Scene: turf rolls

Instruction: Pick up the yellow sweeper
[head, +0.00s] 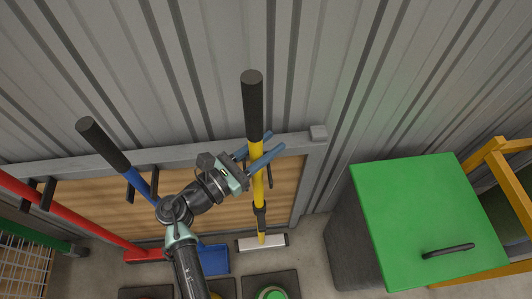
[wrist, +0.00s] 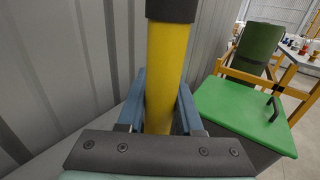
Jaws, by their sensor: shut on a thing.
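The yellow sweeper (head: 258,185) stands upright against the rack on the wall, with a black grip at its top and a pale, flat head (head: 262,242) on the floor. My gripper (head: 258,150) is shut on its yellow shaft just below the black grip. In the wrist view the yellow shaft (wrist: 160,75) runs between the two blue fingers (wrist: 161,100), with the lower end of the black grip above. The lower shaft and head are hidden in the wrist view.
A blue-handled tool (head: 104,144) and a red-handled one (head: 70,220) hang at left on the grey rack rail (head: 215,148). A green-topped cabinet (head: 420,205) stands at right, beside a yellow frame (head: 510,165). The corrugated wall is close behind the shaft.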

